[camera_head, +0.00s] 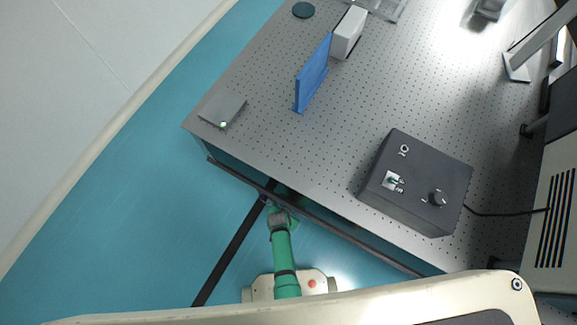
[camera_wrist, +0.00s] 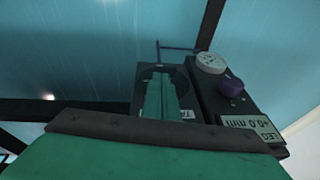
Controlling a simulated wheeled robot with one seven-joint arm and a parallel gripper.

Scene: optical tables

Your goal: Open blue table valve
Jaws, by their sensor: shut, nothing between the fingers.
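In the wrist view, my gripper (camera_wrist: 162,92) shows as two green fingers lying together, shut and empty. They are in front of a dark panel with a dark round part (camera_wrist: 148,74) and a partly hidden label starting with "T" (camera_wrist: 187,113). I cannot tell if the fingers touch it. Right of them, a dark unit (camera_wrist: 208,97) carries a white round dial (camera_wrist: 210,63), a purple knob (camera_wrist: 231,87) and a label reading "LEG +0.0 mm" (camera_wrist: 250,125). No part can be surely named the blue table valve. In the head view my green arm reaches the table's near edge; the fingertips are hidden.
The grey perforated optical table (camera_head: 300,150) bears a blue panel (camera_head: 312,75), a white box (camera_head: 349,32), a flat grey plate (camera_head: 222,110) and a black control box (camera_head: 418,180). A dark bar (camera_head: 300,210) runs along its near edge. Blue floor (camera_head: 150,190) is free at left.

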